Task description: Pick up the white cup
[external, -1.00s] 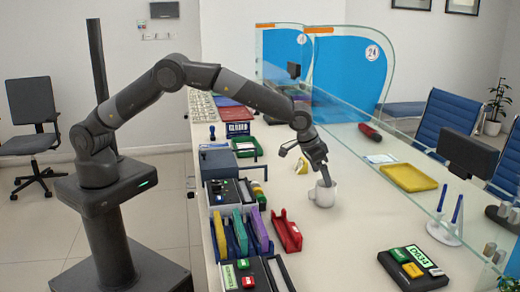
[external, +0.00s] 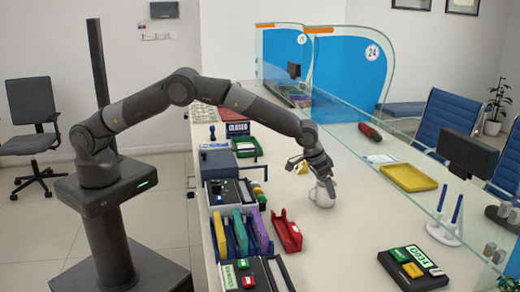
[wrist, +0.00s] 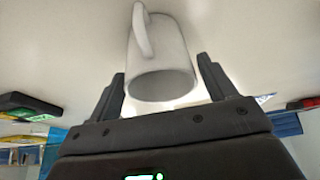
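The white cup (external: 317,197) stands on the counter, right of the red tray. In the wrist view the cup (wrist: 160,50) shows its open mouth toward my gripper, with its handle at the upper left. My gripper (external: 311,174) is just above the cup with its fingers spread apart. In the wrist view the fingers of my gripper (wrist: 163,84) stand left and right of the cup's rim, and nothing is clamped between them. I cannot tell whether a finger touches the cup.
The red tray (external: 287,232) stands left of the cup, near several coloured holders. A display with green and yellow blocks (external: 412,266) is at the front right. The counter between is clear.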

